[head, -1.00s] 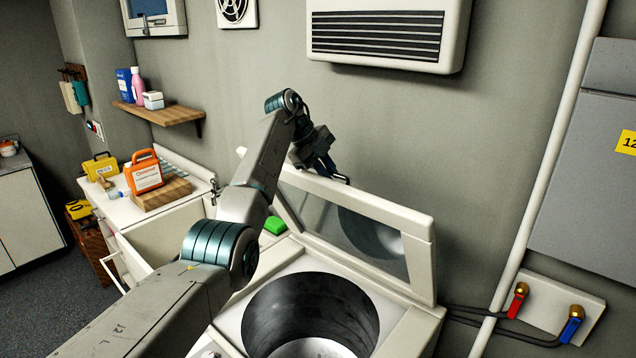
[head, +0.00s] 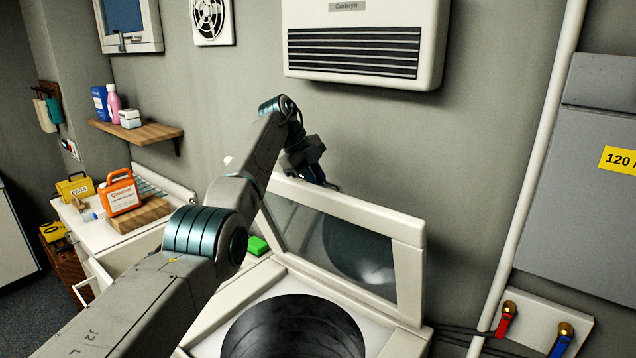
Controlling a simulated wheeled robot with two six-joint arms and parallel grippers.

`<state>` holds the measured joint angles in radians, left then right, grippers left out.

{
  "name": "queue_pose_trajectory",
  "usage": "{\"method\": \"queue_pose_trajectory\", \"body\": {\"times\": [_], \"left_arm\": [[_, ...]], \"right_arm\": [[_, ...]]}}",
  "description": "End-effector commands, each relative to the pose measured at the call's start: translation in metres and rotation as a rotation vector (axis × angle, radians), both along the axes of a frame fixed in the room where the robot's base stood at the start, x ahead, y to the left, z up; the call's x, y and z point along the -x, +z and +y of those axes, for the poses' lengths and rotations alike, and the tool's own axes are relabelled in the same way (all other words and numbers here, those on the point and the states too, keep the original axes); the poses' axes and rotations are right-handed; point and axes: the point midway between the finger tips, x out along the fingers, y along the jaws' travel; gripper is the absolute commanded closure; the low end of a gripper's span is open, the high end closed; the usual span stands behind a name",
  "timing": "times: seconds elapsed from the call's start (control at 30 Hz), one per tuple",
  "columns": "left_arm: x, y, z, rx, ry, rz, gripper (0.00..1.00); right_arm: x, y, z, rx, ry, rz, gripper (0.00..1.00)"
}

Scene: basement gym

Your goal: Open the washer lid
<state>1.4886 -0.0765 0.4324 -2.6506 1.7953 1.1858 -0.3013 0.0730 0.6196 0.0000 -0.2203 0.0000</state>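The washer (head: 395,343) is a white top-loader at the bottom centre, with its dark round drum (head: 295,330) exposed. Its lid (head: 408,262), a white frame around a glass pane, stands raised and steep at the back, near the wall. My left arm reaches across from the lower left. My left gripper (head: 318,178) is at the lid's top edge, toward its left end, and partly behind it. Whether its fingers touch the lid or are apart is not clear. My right gripper is not in view.
A white counter at left holds an orange jug (head: 120,192), a yellow box (head: 75,187) and a wooden board. A green block (head: 258,246) lies left of the lid. A wall heater (head: 360,45) hangs above; a pipe (head: 540,150) and red and blue valves stand right.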

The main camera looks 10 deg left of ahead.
Motion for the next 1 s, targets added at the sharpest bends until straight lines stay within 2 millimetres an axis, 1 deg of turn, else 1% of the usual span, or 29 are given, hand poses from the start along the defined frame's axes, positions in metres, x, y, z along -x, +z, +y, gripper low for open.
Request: {"method": "queue_pose_trajectory", "body": {"times": [0.33, 0.47, 0.57, 0.73, 0.8, 0.9, 0.93, 1.0], "left_arm": [[0.000, 0.000, 0.001, 0.000, 0.000, 0.000, 0.79], [0.000, 0.007, 0.006, 0.000, 0.001, 0.000, 0.79], [0.001, 0.020, 0.013, 0.000, 0.002, -0.002, 0.79], [0.003, 0.048, 0.027, 0.000, 0.002, 0.000, 0.79], [0.003, 0.063, 0.033, 0.000, 0.001, 0.002, 0.79], [0.004, 0.075, 0.040, 0.000, 0.002, 0.003, 0.79], [0.004, 0.081, 0.042, 0.000, 0.001, 0.003, 0.79], [0.004, 0.088, 0.046, 0.000, 0.001, 0.002, 0.79]], "right_arm": [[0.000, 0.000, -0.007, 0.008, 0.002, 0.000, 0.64], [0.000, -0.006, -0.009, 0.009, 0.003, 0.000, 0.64], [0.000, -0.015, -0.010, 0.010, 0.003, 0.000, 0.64], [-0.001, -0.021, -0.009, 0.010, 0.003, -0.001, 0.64], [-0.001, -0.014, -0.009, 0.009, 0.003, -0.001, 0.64], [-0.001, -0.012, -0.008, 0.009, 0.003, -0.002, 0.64], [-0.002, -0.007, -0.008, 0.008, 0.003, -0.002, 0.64], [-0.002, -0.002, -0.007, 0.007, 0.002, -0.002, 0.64]]}}
